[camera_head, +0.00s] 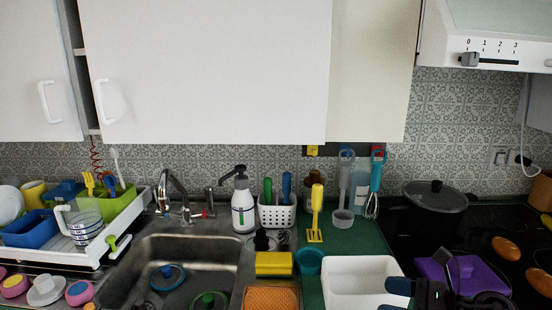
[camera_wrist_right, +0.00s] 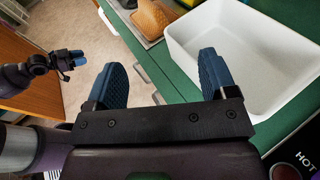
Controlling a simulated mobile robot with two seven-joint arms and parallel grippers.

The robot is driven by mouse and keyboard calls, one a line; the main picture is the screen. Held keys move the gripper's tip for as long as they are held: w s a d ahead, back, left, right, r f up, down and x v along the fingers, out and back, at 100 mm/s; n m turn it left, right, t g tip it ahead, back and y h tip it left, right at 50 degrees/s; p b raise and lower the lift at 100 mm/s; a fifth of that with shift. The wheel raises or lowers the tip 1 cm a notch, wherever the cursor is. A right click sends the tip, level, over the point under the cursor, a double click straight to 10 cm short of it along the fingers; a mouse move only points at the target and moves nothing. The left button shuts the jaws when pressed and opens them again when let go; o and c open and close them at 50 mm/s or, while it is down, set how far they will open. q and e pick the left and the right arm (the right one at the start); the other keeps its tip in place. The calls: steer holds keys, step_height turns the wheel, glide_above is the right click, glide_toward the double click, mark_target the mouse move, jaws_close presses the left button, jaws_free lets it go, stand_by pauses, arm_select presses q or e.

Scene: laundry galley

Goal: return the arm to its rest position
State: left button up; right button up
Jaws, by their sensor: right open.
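My right gripper (camera_head: 397,297) is at the bottom of the head view, in front of the right side of a white tub. In the right wrist view its two blue fingers stand wide apart with nothing between them, so the right gripper (camera_wrist_right: 162,80) is open and empty. The white tub (camera_wrist_right: 250,40) is just beyond the fingers there. My left gripper (camera_wrist_right: 72,59) shows small at the left of the right wrist view, over the floor; whether its jaws are open is unclear. The left arm is not in the head view.
The tub (camera_head: 338,300) stands on a green counter (camera_head: 312,292), right of the sink (camera_head: 180,250). A stove with a dark pot (camera_head: 435,205) and a purple item (camera_head: 465,275) is at the right. In the right wrist view, bare floor (camera_wrist_right: 75,20) lies left of the counter edge.

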steer(key=s+d+f+m+t+h, duration=0.35)
steer(key=m+h, duration=0.45)
steer(key=m, duration=1)
steer(key=s+d+f+m+t+h, duration=0.25)
steer(key=s+f+m+h, duration=0.4)
steer(key=m, duration=1.05)
steer(key=s+a+f+m+g, duration=0.1)
steer(key=s+f+m+g, duration=0.1)
steer(key=s+m+g, duration=0.5)
steer(key=s+a+f+m+g, duration=0.1)
steer(key=s+f+m+g, duration=0.3)
steer(key=s, duration=0.5)
steer(key=w+f+t+y, duration=0.1)
steer(key=w+f+t, duration=0.6)
steer(key=f+t, duration=0.1)
steer(key=shift+a+f, duration=0.25)
steer(key=shift+f, duration=0.55)
